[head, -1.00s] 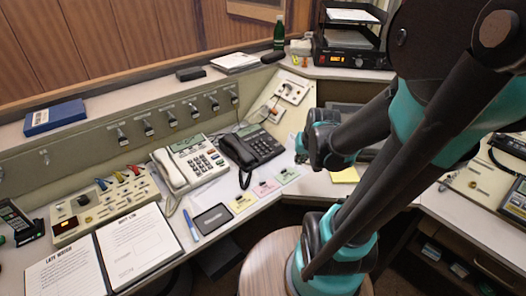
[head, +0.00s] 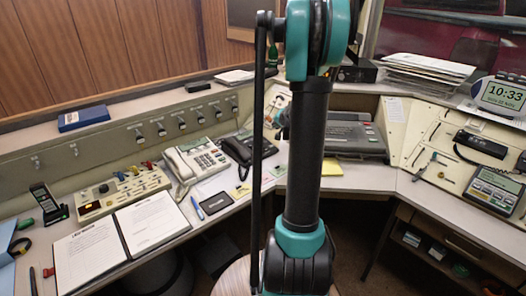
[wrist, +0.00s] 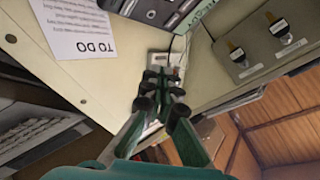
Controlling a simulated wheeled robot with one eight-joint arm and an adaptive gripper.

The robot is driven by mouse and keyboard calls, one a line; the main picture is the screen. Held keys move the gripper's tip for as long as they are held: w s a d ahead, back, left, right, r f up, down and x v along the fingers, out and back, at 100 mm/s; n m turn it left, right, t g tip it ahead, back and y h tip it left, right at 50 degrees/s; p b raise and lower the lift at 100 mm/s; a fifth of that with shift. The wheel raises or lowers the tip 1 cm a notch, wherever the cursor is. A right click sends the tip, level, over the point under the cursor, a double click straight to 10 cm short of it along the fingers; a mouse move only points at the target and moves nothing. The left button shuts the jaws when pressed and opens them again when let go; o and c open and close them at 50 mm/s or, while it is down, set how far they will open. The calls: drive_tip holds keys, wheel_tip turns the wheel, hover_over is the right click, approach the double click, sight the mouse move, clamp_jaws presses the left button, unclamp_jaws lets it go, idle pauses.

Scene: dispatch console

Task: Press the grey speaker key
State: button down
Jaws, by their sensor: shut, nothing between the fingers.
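No grey speaker key can be made out with certainty in either view. A cream telephone (head: 203,157) with a keypad stands left of the arm, and a black telephone (head: 240,150) stands beside it, partly covered by my arm. In the wrist view, my gripper (wrist: 161,85) is shut and empty. It is in front of a small pale panel (wrist: 170,59), partly hiding it, and I cannot tell whether it touches. A dark device (wrist: 155,13) with buttons and a green display lies at the top of the wrist view. In the head view my arm hides the gripper.
A TO DO sheet (wrist: 80,27) lies on the cream surface. A switch panel (head: 122,190), an open binder (head: 150,225) and a blue book (head: 84,117) are at left. A dark machine (head: 350,137), a phone unit (head: 494,192) and a clock display (head: 503,96) stand at right.

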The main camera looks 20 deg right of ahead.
idle(0.4)
drive_tip(key=shift+w+a+f, duration=0.1)
drive_tip(key=shift+w+f, duration=0.15)
drive_tip(key=shift+f, duration=1.2)
drive_tip(key=shift+w+a+f, duration=0.1)
drive_tip(key=shift+w+f, duration=0.1)
drive_tip(key=shift+f, duration=1.3)
drive_tip(key=shift+w+a+f, duration=0.1)
drive_tip(key=shift+w+f, duration=0.15)
drive_tip(key=shift+f, duration=1.2)
drive_tip(key=shift+f, duration=0.15)
drive_tip(key=shift+f, duration=0.25)
drive_tip(key=shift+w+f, duration=0.1)
drive_tip(key=shift+f, duration=0.2)
drive_tip(key=shift+r, duration=0.75)
drive_tip(key=shift+s+d+r, duration=0.1)
drive_tip(key=shift+s+r, duration=0.05)
drive_tip(key=shift+r, duration=0.65)
drive_tip(key=shift+s+d+r, duration=0.1)
drive_tip(key=shift+s+r, duration=0.1)
drive_tip(key=shift+r, duration=0.65)
drive_tip(key=shift+s+r, duration=0.15)
drive_tip(key=shift+r, duration=0.65)
